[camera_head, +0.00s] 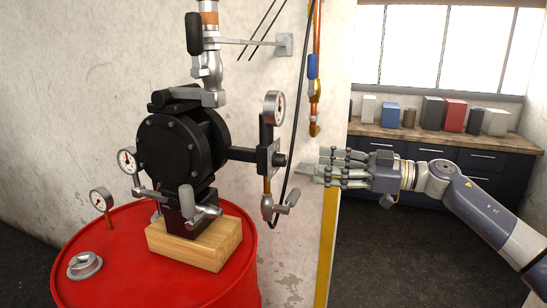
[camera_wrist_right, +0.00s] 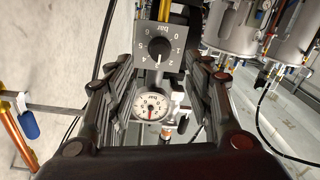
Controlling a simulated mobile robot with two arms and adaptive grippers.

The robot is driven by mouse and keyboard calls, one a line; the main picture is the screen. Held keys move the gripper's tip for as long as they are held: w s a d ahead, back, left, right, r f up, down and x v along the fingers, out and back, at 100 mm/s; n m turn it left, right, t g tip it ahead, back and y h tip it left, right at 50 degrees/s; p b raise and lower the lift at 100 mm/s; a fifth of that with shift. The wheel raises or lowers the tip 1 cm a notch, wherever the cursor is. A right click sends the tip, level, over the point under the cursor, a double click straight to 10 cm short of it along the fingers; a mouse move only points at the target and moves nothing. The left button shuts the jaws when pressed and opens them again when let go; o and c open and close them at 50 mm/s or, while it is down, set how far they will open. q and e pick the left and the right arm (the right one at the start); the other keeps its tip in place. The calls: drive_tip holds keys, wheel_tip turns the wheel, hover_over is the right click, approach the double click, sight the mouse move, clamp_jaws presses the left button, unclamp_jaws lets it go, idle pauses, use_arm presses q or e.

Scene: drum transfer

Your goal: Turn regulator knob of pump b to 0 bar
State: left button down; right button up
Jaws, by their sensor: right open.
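The black regulator knob (camera_head: 280,160) sits on a small grey plate at the right end of the black pipe from the pump (camera_head: 180,148). My right gripper (camera_head: 318,168) is open and empty, pointing left at the knob with a small gap. In the wrist view its fingers (camera_wrist_right: 160,78) stand wide apart on either side of the knob's line. My left gripper is not in view.
A round pressure gauge (camera_head: 274,107) stands above the plate; it shows in the wrist view too (camera_wrist_right: 153,106). A valve lever (camera_head: 290,197) and a black hose hang close by. The pump stands on a wooden block (camera_head: 195,250) on a red drum (camera_head: 130,270).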

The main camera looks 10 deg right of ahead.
sight(286, 160)
drive_tip(key=p+x, duration=0.1)
drive_tip(key=x, duration=0.4)
drive_tip(key=shift+w+a+r+p, duration=0.1)
drive_tip(key=shift+a+r+p, duration=0.1)
drive_tip(key=shift+p, duration=0.15)
drive_tip(key=p+x, duration=0.1)
drive_tip(key=x, duration=0.2)
drive_tip(key=shift+w+a, duration=0.1)
drive_tip(key=shift+a, duration=0.1)
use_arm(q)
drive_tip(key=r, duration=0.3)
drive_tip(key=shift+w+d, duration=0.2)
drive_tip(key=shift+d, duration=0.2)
use_arm(e)
drive_tip(key=shift+w+a+f, duration=0.15)
drive_tip(key=shift+w+a, duration=0.05)
drive_tip(key=shift+w, duration=0.05)
drive_tip(key=shift+c, duration=0.2)
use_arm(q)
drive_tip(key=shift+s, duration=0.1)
use_arm(e)
drive_tip(key=c, duration=1)
